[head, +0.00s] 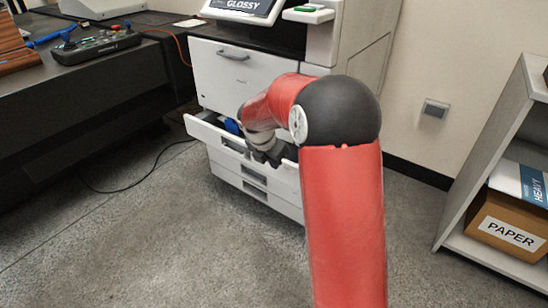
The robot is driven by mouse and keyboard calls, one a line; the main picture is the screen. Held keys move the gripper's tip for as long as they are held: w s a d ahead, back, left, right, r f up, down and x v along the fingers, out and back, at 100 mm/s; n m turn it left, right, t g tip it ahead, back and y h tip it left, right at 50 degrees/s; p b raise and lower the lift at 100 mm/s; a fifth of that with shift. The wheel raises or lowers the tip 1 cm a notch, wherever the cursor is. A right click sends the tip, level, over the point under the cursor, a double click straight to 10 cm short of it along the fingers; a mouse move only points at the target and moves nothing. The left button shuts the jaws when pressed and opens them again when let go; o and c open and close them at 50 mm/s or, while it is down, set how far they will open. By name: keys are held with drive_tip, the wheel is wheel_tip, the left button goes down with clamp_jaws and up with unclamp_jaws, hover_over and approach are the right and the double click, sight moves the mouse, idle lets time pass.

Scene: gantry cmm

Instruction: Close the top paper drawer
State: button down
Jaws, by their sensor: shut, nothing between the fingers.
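The top paper drawer (205,132) of the white printer is pulled out toward me; its left front corner juts out past the cabinet. Part of a blue thing shows inside it. My red and black arm covers the right part of the drawer. My gripper (268,158) is at the drawer's front, near its upper edge, and is shut and empty. I cannot tell whether it touches the drawer. The printer (240,85) stands behind, with a screen reading "GLOSSY" on top.
Lower drawers (255,189) sit flush below. A dark bench (80,100) with a control box (97,44) stands at left. A shelf (515,110) with a "PAPER" box (508,225) stands at right. A black cable (140,183) lies on the floor. The grey floor in front is clear.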

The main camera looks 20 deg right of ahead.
sight(284, 164)
drive_tip(key=w+d+f, duration=0.1)
drive_tip(key=d+f, duration=0.1)
drive_tip(key=f, duration=0.1)
drive_tip(key=w+d+f, duration=0.1)
drive_tip(key=f, duration=0.1)
drive_tip(key=shift+w+d, duration=0.35)
drive_tip(key=shift+d, duration=0.05)
drive_tip(key=shift+w+d, duration=0.4)
drive_tip(key=shift+d, duration=0.15)
drive_tip(key=w+d+p, duration=0.1)
drive_tip(key=d, duration=0.1)
drive_tip(key=w+d+p, duration=0.2)
